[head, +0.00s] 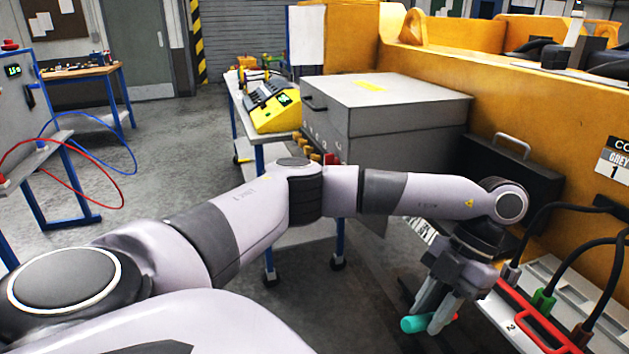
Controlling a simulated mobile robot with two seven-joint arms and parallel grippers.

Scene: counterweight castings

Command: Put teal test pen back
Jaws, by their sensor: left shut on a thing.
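The teal test pen (415,324) is in the lower right of the head view. My left gripper (437,318) is shut on it, pointing down, with the pen lying roughly level across the fingers. Part of the pen is hidden behind the fingers. The pen is just left of a light grey panel (572,290) with black cables. I cannot tell from this view which spot the pen belongs in. My right gripper is not in view.
A red handle (535,318) and a green plug (543,299) are on the panel. A black case (510,178) stands behind my left wrist against a yellow casting (465,85). A grey cabinet (385,105) and a yellow instrument (272,112) are farther back. Open floor lies left.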

